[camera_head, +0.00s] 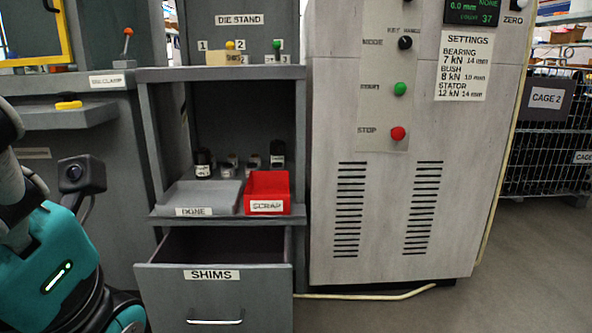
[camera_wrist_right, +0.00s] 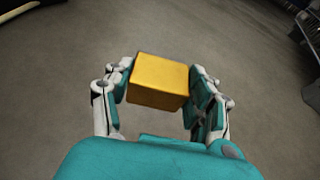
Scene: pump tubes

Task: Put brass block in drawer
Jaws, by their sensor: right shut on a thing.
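The brass block (camera_wrist_right: 158,82) is a golden-yellow box in the right wrist view. My right gripper (camera_wrist_right: 160,85) is shut on it, with one finger against each side, and grey floor shows beyond it. The drawer (camera_head: 212,277), labelled SHIMS, is pulled open below the shelf in the head view. The visible part of its inside looks dark and empty; the front panel hides its bottom. My right gripper and the block are not in the head view. A teal part of my own arm shows at the left of the head view, but no left gripper fingers are visible.
A grey DONE tray (camera_head: 207,211) and a red SCRAP bin (camera_head: 268,182) sit on the shelf above the drawer. Small dark containers (camera_head: 203,163) stand behind them. A machine cabinet (camera_head: 400,230) stands to the right, with a yellow hose on the floor.

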